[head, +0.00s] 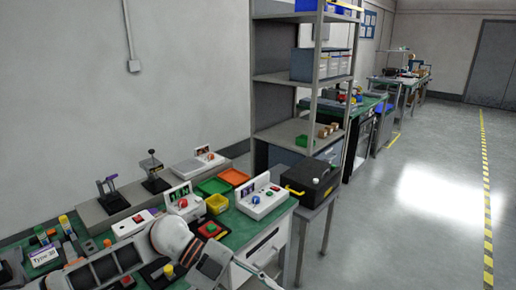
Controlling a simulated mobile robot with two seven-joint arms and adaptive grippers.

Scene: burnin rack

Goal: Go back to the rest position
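Neither of my grippers can be made out in the head view. On the bench stand a white box with a red and a blue knob (263,200), another white panel box (184,203), and a red button on a dark base (210,230).
A yellow tray (217,204), a green tray (212,186) and an orange tray (234,176) sit on the bench. A black case with a yellow handle (312,181) stands beside it. A grey shelf rack (290,78) rises behind. The floor at right (430,215) is clear.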

